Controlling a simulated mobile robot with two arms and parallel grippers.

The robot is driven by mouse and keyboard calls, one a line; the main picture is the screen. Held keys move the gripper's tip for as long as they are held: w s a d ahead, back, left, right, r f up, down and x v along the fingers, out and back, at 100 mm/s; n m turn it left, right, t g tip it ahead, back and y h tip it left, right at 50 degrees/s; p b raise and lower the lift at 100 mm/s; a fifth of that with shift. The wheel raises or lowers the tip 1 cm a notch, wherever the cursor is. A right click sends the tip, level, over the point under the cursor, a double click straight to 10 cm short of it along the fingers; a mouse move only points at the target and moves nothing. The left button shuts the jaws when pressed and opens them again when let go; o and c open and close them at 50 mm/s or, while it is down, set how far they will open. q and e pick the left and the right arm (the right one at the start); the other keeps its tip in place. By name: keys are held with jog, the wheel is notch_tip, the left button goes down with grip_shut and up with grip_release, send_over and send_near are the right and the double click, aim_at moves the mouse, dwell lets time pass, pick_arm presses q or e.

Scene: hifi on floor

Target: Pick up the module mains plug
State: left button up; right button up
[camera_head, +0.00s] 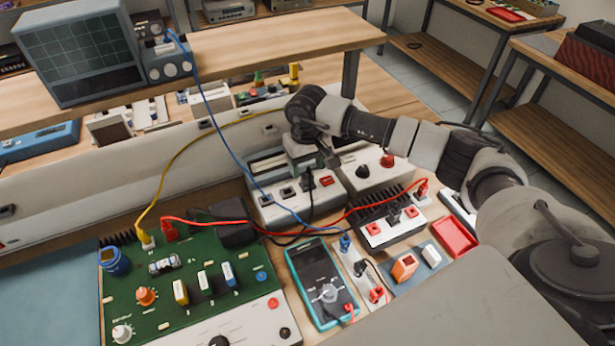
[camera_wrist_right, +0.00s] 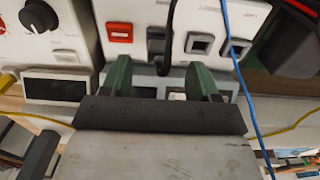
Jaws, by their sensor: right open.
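A black plug (camera_head: 307,180), which looks like the mains plug, stands in the white socket strip (camera_head: 267,215) beside a red switch. In the right wrist view the plug (camera_wrist_right: 157,42) shows just past the fingertips, about midway between them. My right gripper (camera_head: 312,163) is over the strip from behind. Its two green fingers (camera_wrist_right: 160,76) are apart, with nothing held between them. The plug's lower end and the exact gap to the fingers are hard to tell. My left gripper is not in view.
A blue cable (camera_wrist_right: 235,70) passes close to the right of the fingers. A white box with a black knob and red button (camera_head: 375,165) stands beside the strip. A green circuit board (camera_head: 195,325), a teal multimeter (camera_head: 312,265) and red leads lie in front.

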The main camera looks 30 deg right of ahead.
aim_at(308, 174)
notch_tip(308, 174, down, 4)
jog(key=shift+r+p, duration=0.2)
jog(key=shift+p, duration=0.45)
jog(key=shift+f, duration=0.35)
jog(key=c, duration=1)
jog(key=shift+o, duration=0.2)
jog(key=shift+r, duration=0.15)
